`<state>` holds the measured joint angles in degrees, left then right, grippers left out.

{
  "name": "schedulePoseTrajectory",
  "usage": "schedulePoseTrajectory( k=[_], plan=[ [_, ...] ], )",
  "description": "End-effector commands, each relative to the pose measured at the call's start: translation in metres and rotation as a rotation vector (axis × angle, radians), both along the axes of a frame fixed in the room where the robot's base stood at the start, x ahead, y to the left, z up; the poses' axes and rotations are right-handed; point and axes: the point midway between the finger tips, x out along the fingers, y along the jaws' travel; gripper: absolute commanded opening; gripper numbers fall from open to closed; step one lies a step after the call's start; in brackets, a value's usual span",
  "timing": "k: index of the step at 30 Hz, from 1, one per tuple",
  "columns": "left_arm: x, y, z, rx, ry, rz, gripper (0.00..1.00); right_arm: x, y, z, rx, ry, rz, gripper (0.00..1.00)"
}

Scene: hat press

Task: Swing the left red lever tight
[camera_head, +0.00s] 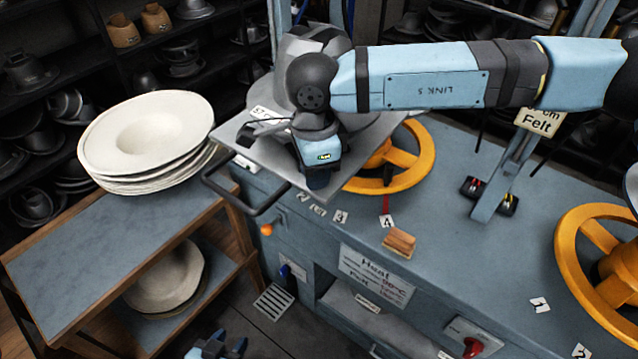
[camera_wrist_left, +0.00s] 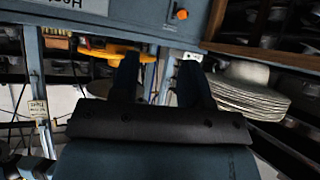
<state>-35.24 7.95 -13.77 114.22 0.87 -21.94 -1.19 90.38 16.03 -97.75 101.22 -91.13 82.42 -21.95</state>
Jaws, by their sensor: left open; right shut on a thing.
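A small red piece (camera_head: 386,204) shows at the bench's front edge by label 4, below the orange wheel. It may be part of a red lever; I see no other clear lever, and the plate and my right arm hide the area behind. My left gripper (camera_head: 215,347) is low at the bottom of the head view, away from the bench top. In the left wrist view its fingers (camera_wrist_left: 160,78) are apart with nothing between them. My right gripper (camera_head: 319,181) points down at the front of the grey metal plate (camera_head: 232,133). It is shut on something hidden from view.
Two orange handwheels stand on the bench (camera_head: 465,250): one behind the plate (camera_head: 420,160), one at right (camera_head: 570,250). A black bar handle (camera_head: 245,207) juts out at front left. Stacked pale hats (camera_head: 150,135) sit on a side cart (camera_head: 75,260). A wooden block (camera_head: 399,243) lies near the edge.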

Motion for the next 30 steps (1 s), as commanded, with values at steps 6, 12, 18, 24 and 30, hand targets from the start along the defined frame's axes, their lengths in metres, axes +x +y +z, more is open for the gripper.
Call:
schedulePoseTrajectory(
  k=[6,12,18,24,30],
  plan=[
    [0.002,0.0,-0.043,0.0,-0.007,0.0,0.43,-0.004,0.008,-0.008,0.002,-0.001,-0.202,0.0],
    [0.002,0.002,-0.072,-0.001,-0.002,0.005,0.43,-0.005,0.015,-0.006,0.0,-0.002,-0.384,0.0],
    [0.003,0.002,-0.085,-0.014,0.018,0.015,0.43,-0.006,0.021,-0.004,0.001,-0.001,-0.534,0.0],
    [0.006,0.0,-0.09,-0.028,0.027,0.024,0.43,-0.006,0.025,-0.002,0.0,-0.001,-0.639,0.0],
    [0.008,-0.002,-0.092,-0.039,0.029,0.03,0.43,-0.006,0.027,-0.001,0.001,0.0,-0.698,0.0]
  ],
)
